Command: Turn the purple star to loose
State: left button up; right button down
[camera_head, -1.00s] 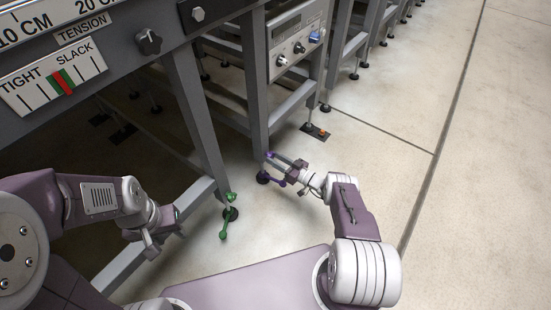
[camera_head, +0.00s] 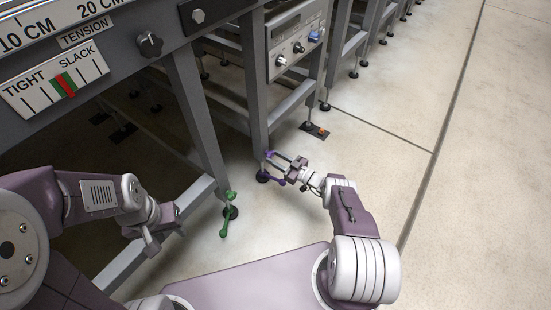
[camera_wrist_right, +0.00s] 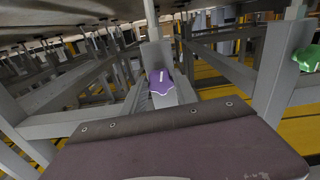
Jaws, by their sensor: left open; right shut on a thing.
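The purple star (camera_wrist_right: 160,82) shows in the right wrist view with a pale mark on its face, in front of a grey leg. In the head view, purple parts (camera_head: 280,183) show beside the foot of the middle grey leg. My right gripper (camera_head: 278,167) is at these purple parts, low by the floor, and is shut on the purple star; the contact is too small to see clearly. My left gripper (camera_head: 150,238) is open and empty, left of the green handle (camera_head: 225,215).
A TIGHT–SLACK gauge (camera_head: 55,82) has its red pointer near a green band. Grey frame legs (camera_head: 197,115) and low rails stand around the grippers. A box with knobs (camera_head: 298,45) hangs behind. The floor (camera_head: 460,200) at right is clear.

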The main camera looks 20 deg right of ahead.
jog(key=c, duration=1)
grip_release()
jog(key=shift+o, duration=0.2)
jog(key=p+v, duration=0.3)
jog(key=v, duration=0.6)
